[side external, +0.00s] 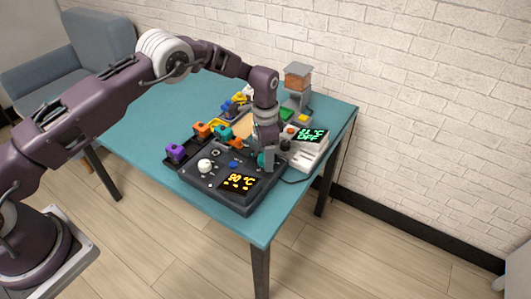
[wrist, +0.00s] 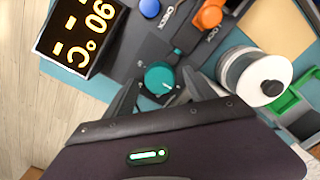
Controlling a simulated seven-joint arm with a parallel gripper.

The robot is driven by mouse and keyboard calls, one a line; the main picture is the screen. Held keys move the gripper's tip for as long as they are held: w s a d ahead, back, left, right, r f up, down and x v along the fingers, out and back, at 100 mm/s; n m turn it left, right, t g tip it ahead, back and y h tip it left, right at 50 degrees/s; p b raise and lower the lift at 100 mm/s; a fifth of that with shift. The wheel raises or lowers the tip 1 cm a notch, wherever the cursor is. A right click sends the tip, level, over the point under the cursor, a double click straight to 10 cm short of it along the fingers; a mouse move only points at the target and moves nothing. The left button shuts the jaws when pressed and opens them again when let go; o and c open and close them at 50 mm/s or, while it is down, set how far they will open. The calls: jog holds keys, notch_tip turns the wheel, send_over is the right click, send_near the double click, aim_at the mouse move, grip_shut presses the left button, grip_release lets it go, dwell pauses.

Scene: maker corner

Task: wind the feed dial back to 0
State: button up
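A teal dial (wrist: 160,77) with a pale pointer line sits on the dark control panel (wrist: 120,75). Its scale marks are too small to read, and I cannot read a feed label. In the side view the teal dial (side external: 261,159) is partly hidden by my gripper. My gripper (wrist: 160,80) points down at the dial, with one finger on either side of it. The fingers look apart from the dial's rim, so it is open. In the side view my gripper (side external: 270,160) is low over the panel's right end.
The panel's display (wrist: 78,36) shows 90 °C. A white knob (side external: 205,166) and a blue button (side external: 233,165) stand on the panel. The table's left side is clear.

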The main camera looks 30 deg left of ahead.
notch_tip(320, 180, up, 7)
jog(key=shift+r, duration=0.1)
dwell(0.3)
jog(key=s+a+r+n+t, duration=0.1)
jog(key=s+a+r+n, duration=0.1)
jog(key=s+r, duration=0.75)
jog(key=s+a+r+n+t, duration=0.2)
jog(key=s+r, duration=0.2)
jog(key=r, duration=1.1)
jog(key=s+a+n+t, duration=0.2)
jog(key=s+a+n, duration=0.1)
jog(key=s, duration=2.2)
jog(key=shift+r+n+t, duration=0.3)
jog(key=shift+r+n, duration=0.05)
jog(key=shift+n, duration=0.55)
